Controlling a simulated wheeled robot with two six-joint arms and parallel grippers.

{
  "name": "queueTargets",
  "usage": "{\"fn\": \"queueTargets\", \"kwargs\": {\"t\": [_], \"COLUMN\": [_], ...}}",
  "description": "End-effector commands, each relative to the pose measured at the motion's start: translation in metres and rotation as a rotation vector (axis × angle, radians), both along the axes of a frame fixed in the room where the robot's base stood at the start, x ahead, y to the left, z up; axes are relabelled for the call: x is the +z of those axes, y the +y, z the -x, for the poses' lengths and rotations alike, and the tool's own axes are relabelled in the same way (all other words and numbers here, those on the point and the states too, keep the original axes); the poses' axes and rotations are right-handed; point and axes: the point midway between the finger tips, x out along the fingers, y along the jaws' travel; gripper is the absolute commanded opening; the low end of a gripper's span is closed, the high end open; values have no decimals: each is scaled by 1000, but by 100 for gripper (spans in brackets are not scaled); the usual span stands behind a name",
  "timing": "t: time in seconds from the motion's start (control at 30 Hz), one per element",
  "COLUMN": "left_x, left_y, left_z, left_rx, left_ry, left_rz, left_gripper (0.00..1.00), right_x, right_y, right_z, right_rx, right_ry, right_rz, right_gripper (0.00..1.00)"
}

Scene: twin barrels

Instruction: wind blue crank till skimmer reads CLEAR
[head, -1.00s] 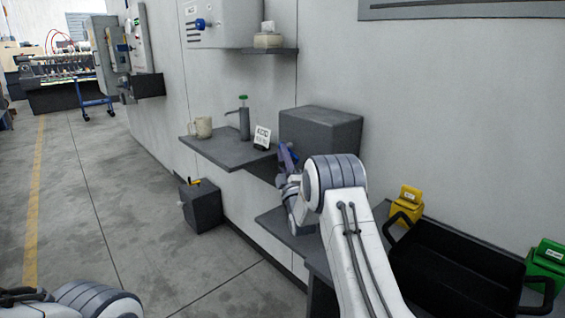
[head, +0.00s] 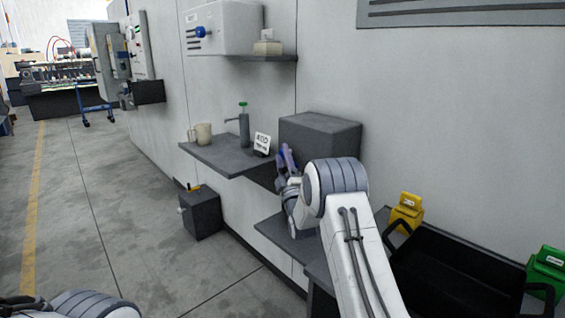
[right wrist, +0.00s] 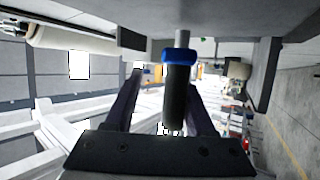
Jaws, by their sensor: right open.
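In the right wrist view a crank handle with a dark grip (right wrist: 178,97) and a blue collar (right wrist: 181,57) stands between the fingers of my right gripper (right wrist: 165,105). The fingers are open, with gaps visible beside the grip. In the head view my right gripper (head: 285,160) is at the left front of a dark grey box (head: 325,136) against the wall, and my own arm hides part of that area. A small white sign (head: 262,143) stands beside the box; its lettering is too small to read surely.
A grey shelf (head: 222,160) beside the box holds a beige mug (head: 202,133) and a green-topped pump (head: 244,125). A white wall unit (head: 225,30) has a blue knob (head: 199,32). A black tray (head: 450,268) lies right of my arm. The floor at left is open.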

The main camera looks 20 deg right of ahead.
Motion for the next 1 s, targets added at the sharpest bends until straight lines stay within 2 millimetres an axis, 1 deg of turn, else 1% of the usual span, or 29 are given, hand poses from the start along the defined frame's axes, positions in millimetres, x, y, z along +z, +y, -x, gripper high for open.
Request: {"fn": "queueTargets", "kwargs": {"t": [0.03, 0.1, 0.17, 0.4, 0.6, 0.63, 0.73, 1.0], "left_x": [3, 5, 5, 8, 10, 11, 11, 11], "left_y": [0, 0, 0, 0, 0, 0, 0, 0], "left_z": [0, 0, 0, 0, 0, 0, 0, 0], "left_rx": [0, 0, 0, 0, 0, 0, 0, 0], "left_ry": [0, 0, 0, 0, 0, 0, -1, 0], "left_rz": [0, 0, 0, 0, 0, 0, 1, 0], "left_gripper": [50, 50, 50, 50, 50, 50, 50, 50], "right_x": [14, 30, 36, 68, 90, 93, 97, 96], "right_y": [0, -1, -12, -51, -78, -81, -83, -74], "right_z": [1, 2, 12, 55, 83, 85, 91, 89], "right_rx": [-1, -1, -7, -18, -24, -26, -18, 1], "right_ry": [-5, -6, -4, -10, -17, -17, -13, -4], "right_rz": [1, 1, 1, 0, 1, 2, 2, 0], "right_gripper": [55, 55, 55, 56, 56, 55, 55, 55]}}
